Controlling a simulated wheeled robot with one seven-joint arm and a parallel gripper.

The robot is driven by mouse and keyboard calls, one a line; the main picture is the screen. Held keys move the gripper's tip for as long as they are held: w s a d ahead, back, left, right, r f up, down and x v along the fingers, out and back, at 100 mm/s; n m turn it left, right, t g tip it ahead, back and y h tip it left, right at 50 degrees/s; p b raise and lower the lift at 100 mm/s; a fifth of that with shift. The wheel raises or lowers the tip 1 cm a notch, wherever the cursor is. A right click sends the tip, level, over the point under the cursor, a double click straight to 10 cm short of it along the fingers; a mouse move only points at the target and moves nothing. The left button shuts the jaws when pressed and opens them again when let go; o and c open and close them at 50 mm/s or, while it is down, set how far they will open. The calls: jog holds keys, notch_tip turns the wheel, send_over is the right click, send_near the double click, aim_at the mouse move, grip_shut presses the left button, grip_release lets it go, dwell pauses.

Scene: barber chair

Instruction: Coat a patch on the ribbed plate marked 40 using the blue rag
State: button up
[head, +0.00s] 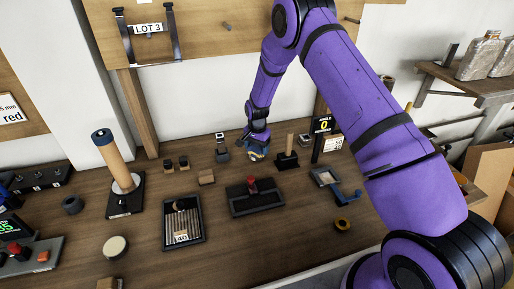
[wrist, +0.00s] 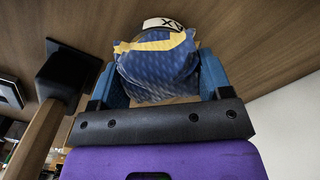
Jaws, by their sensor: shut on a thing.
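The ribbed plate marked 40 (head: 183,232) lies in a dark frame on the bench, left of centre in the head view. A small dark and pale round thing rests near its upper part. My gripper (head: 258,150) is at the back of the bench, right of and beyond the plate. In the wrist view, my gripper (wrist: 160,85) is shut on a blue patterned bundle with a yellow strip, which looks like the blue rag (wrist: 158,78). In the head view it is small and partly hidden by the gripper. A white band with dark lettering shows behind it.
A wooden post on a black base (head: 287,153) stands close right of my gripper; it also shows in the wrist view (wrist: 42,135). A dark tray with a red knob (head: 252,184) lies between gripper and plate. A tall wooden cylinder (head: 116,160) stands left of the plate.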

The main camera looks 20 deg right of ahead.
dwell(0.4)
jog(key=shift+r, duration=3.45)
